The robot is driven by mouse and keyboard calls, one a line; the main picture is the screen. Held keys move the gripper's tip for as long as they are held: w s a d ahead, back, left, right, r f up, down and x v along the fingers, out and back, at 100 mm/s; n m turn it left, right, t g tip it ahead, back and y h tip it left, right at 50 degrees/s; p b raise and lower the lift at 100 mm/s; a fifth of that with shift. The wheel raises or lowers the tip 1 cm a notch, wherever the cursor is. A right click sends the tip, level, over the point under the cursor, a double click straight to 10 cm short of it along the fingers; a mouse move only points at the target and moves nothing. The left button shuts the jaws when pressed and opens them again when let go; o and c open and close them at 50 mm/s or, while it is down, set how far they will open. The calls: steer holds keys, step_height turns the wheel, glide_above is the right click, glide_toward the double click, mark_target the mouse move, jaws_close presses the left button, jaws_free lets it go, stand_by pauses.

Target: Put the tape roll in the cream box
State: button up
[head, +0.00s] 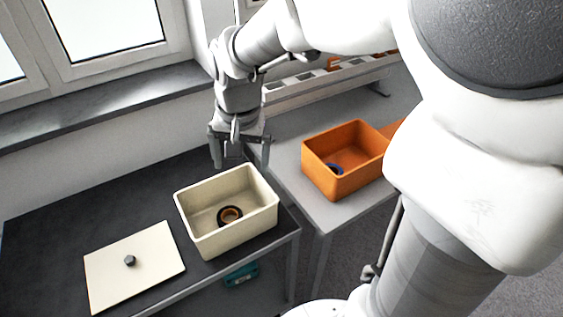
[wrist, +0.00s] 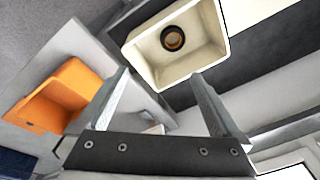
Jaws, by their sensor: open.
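The tape roll (head: 230,216), a dark ring with an orange-brown core, lies flat on the floor of the open cream box (head: 262,220). In the wrist view the tape roll (wrist: 173,38) also shows inside the cream box (wrist: 213,22). My gripper (head: 240,158) is above and behind the box in the head view. In the wrist view my gripper (wrist: 161,85) has its two fingers wide apart with nothing between them, clear of the tape roll.
A cream lid (head: 150,280) with a dark knob lies on the dark table (head: 60,205) left of the box. An orange box (head: 318,182) with a blue ring inside stands on the grey table to the right. A teal item (head: 241,275) is below the dark table.

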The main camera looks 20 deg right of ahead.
steer(key=s+d+r+n+t, duration=0.1)
steer(key=s+d+r+n, duration=0.1)
steer(key=s, duration=0.5)
steer(key=s+d+r+n+t, duration=0.2)
steer(key=s+d+r+n, duration=0.1)
steer(key=s+r, duration=0.2)
steer(key=shift+s+r, duration=0.15)
steer(key=shift+s, duration=1.05)
steer(key=shift+r, duration=0.1)
